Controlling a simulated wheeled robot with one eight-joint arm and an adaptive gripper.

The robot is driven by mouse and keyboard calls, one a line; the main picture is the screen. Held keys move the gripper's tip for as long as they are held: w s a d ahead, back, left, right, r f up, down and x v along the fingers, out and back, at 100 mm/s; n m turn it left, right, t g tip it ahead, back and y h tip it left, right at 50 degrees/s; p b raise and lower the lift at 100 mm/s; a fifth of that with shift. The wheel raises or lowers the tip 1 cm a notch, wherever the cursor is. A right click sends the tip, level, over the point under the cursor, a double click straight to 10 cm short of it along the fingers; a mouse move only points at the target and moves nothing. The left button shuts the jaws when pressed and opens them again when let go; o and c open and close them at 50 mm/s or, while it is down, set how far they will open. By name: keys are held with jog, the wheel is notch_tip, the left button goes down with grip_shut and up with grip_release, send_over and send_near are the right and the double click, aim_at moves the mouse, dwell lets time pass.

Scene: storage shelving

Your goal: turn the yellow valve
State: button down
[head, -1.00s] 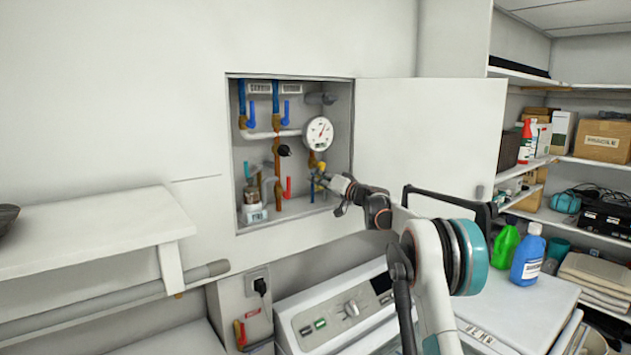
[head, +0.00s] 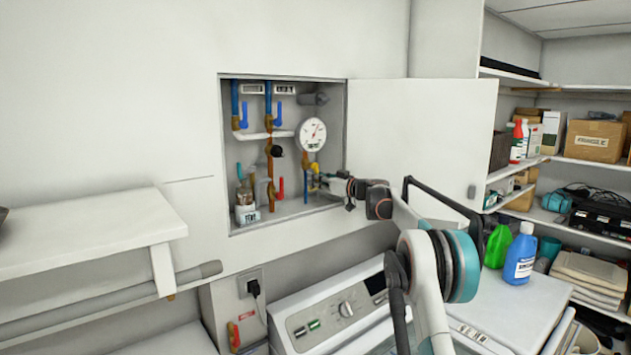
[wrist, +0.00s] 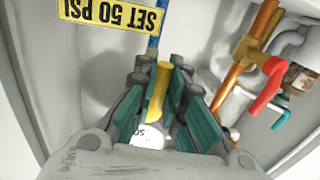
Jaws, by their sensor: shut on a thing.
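The yellow valve handle (wrist: 160,88) stands between the teal-padded fingers of my gripper (wrist: 160,105) in the wrist view. The fingers are shut on the handle from both sides. In the head view, the yellow valve (head: 313,182) is a small patch at the lower right inside the open wall cabinet (head: 231,215). My gripper (head: 328,182) reaches in from the right at its height, and its fingers partly hide the valve. The lower end of the handle is hard to make out.
A red valve handle (wrist: 268,87) on copper piping is right of the gripper in the wrist view. A gauge (head: 311,134) hangs above the yellow valve. The cabinet door (head: 420,130) is open to the right. A washing machine (head: 330,310) stands below.

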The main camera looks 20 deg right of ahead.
jog(key=shift+f, duration=0.15)
jog(key=c, duration=1.7)
grip_release()
jog(key=shift+d, duration=0.1)
jog(key=shift+o, duration=0.2)
jog(key=shift+s, duration=0.1)
jog(key=v, duration=1.2)
